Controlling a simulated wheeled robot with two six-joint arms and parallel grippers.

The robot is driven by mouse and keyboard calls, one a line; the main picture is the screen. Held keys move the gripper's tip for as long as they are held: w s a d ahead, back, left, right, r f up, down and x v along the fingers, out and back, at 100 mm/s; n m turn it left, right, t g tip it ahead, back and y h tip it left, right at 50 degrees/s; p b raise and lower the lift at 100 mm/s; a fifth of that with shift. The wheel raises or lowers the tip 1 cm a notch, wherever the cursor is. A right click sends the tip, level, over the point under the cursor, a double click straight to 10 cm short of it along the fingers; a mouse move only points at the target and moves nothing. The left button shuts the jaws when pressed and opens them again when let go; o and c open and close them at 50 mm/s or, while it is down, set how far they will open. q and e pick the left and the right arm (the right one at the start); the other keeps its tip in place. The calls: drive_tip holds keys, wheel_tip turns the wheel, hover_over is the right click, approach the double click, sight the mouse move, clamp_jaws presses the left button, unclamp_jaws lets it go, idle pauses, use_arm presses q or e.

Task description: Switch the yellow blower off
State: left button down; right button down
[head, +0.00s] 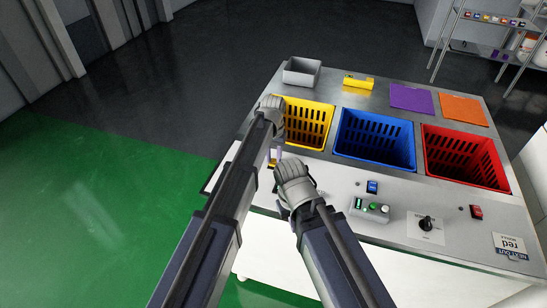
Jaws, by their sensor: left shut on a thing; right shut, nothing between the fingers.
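A small yellow part (273,162) shows between my two arms, in front of the yellow crate (281,145). It lines up with the blue switch (372,187) and the red switch (476,212), but its shape and position are mostly hidden. I cannot clearly make out a yellow blower. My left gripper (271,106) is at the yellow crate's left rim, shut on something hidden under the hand. My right gripper (291,178) is lower, over the panel's left part, close to the yellow part. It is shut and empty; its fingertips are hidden.
Blue (375,163) and red (466,186) crates sit right of the yellow one. A button box (370,209) and black knob (427,223) are on the front panel. Behind are a grey bin (301,72), a yellow block (358,82), purple (411,99) and orange (463,109) mats.

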sight(274, 162)
use_arm(q)
drive_tip(key=c, duration=0.6)
unclamp_jaws()
wheel_tip(274, 162, up, 8)
drive_tip(key=p, duration=0.8)
drive_tip(key=shift+s+f, duration=0.1)
drive_tip(key=shift+f, duration=0.05)
